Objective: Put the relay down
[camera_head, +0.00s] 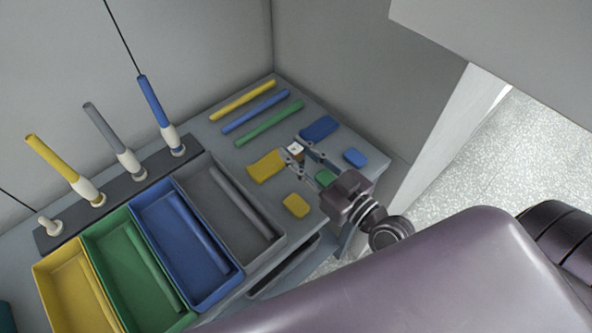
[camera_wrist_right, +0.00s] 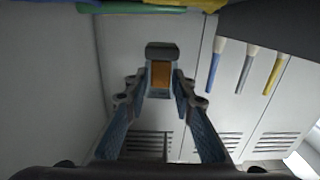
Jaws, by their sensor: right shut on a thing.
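The relay (camera_head: 295,148) is a small block with a pale top and a brown-orange side. My right gripper (camera_head: 297,154) is shut on it, between its fingertips, over the right part of the grey table. In the right wrist view the relay (camera_wrist_right: 161,76) sits at the tips of the two fingers, its orange face and dark end showing. I cannot tell whether it touches the table. My left gripper is not in view.
A yellow block (camera_head: 266,165) and a blue block (camera_head: 319,129) lie close on either side of the relay. A green piece (camera_head: 324,177) is partly hidden by my gripper. Small blue (camera_head: 355,157) and yellow (camera_head: 296,205) pieces, several rods, and coloured trays (camera_head: 243,268) are nearby.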

